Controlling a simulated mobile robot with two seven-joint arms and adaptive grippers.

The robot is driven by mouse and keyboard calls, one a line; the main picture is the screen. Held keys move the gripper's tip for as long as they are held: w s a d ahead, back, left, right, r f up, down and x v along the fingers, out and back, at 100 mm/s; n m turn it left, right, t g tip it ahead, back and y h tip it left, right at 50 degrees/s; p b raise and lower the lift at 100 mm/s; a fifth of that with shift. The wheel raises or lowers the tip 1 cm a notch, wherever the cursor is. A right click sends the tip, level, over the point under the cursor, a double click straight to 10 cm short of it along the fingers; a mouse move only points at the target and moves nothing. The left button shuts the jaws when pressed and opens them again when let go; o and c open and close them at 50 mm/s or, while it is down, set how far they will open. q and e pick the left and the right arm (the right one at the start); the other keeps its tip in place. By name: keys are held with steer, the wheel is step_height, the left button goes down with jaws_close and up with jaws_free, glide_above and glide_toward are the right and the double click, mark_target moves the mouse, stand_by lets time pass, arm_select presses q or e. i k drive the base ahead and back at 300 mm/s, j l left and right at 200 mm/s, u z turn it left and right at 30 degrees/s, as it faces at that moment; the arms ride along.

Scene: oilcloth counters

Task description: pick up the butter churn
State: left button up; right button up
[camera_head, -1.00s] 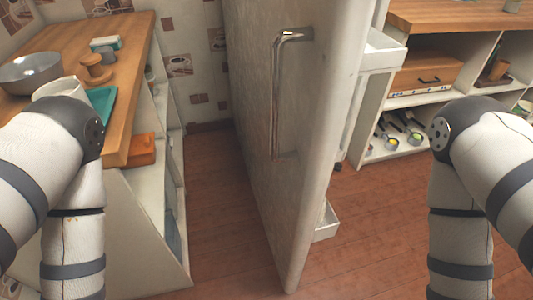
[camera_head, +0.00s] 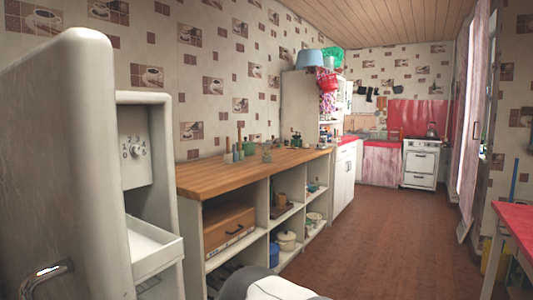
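I cannot make out a butter churn for certain. Several small items, some green and one with an upright stick, stand on the wooden counter (camera_head: 215,175) and are too small to tell apart. Neither of my grippers is in view. Only a white and grey part of my own arm shows at the bottom edge, and what its gripper does is hidden.
An open fridge door (camera_head: 65,150) with a metal handle (camera_head: 45,280) fills the left side. The counter's open shelves hold a wooden box (camera_head: 228,230) and pots (camera_head: 286,240). A white stove (camera_head: 420,165) stands far back. A red table (camera_head: 518,222) is at right. Brown floor (camera_head: 375,255) is clear between.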

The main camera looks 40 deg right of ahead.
mark_target(268, 148)
steer(key=k+z, duration=0.4)
steer(key=k+l+z, duration=0.15)
steer(key=z, duration=0.2)
steer(key=i+l+z, duration=0.6)
steer(key=i, duration=0.25)
steer(key=i+l+z, duration=0.1)
steer(key=i+z, duration=0.2)
steer(key=i, duration=0.15)
steer(key=i+u, duration=0.15)
steer(key=i, duration=1.05)
steer(key=i+u, duration=0.2)
steer(key=i, duration=1)
